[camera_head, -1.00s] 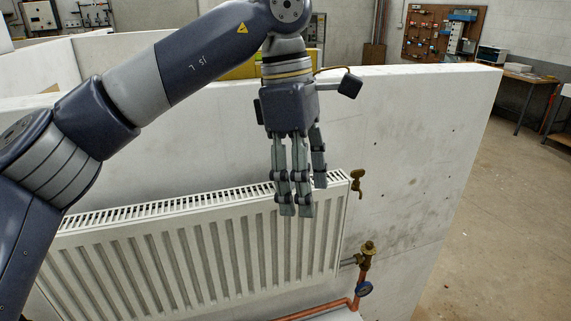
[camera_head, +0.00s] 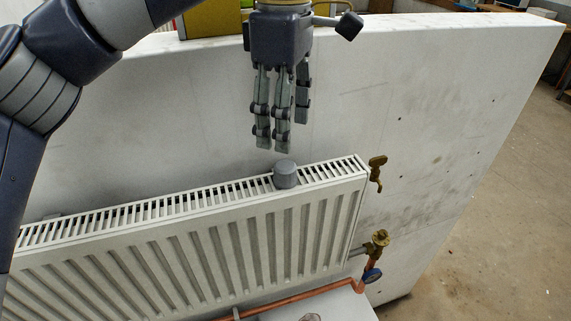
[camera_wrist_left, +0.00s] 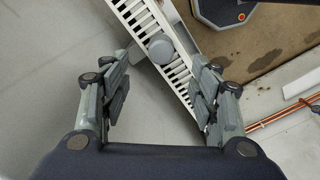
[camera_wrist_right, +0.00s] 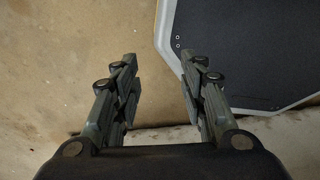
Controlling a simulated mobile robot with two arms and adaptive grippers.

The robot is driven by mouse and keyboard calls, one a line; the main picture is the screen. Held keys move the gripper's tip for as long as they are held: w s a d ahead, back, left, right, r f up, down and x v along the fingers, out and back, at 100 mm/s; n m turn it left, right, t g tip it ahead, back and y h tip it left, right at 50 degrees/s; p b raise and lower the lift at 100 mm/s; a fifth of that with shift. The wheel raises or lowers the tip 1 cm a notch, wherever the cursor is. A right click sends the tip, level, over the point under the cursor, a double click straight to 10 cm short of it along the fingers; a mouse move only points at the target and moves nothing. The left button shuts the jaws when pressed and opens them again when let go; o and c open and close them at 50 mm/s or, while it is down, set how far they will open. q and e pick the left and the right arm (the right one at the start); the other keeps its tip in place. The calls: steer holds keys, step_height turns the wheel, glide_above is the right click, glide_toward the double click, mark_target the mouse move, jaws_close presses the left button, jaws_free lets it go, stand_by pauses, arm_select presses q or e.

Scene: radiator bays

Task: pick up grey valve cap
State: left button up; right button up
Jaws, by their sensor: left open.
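The grey valve cap (camera_head: 286,174) is a short grey cylinder standing on the top grille of the white radiator (camera_head: 200,240), near its right end. My left gripper (camera_head: 280,140) hangs fingers down just above the cap, apart from it, open and empty. In the left wrist view the cap (camera_wrist_left: 161,48) lies on the grille, beyond the fingertips and between the two finger lines. My right gripper (camera_wrist_right: 158,75) shows only in its wrist view, with its fingers apart and nothing between them, over a bare floor.
A brass valve (camera_head: 381,240) with copper pipe (camera_head: 290,301) is at the radiator's lower right, and a brass tap (camera_head: 377,170) is on the wall. The white partition wall (camera_head: 430,100) rises close behind the radiator. Open floor lies to the right.

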mark_target(286, 165)
arm_select(q)
step_height(286, 165, down, 3)
steer(key=shift+a+f, duration=0.1)
steer(key=shift+f, duration=0.1)
steer(key=f, duration=0.1)
steer(key=f+p, duration=0.1)
steer(key=f, duration=0.1)
steer(key=f+p, duration=0.1)
steer(key=shift+s+d+f, duration=0.1)
steer(key=shift+d+f, duration=0.15)
steer(key=shift+f, duration=0.45)
steer(key=c, duration=0.8)
arm_select(e)
steer(key=shift+w+d+r, duration=0.1)
steer(key=shift+w+r, duration=0.15)
steer(key=shift+r, duration=0.4)
steer(key=shift+w+d+r, duration=0.1)
steer(key=shift+w+r, duration=0.1)
steer(key=shift+r, duration=0.4)
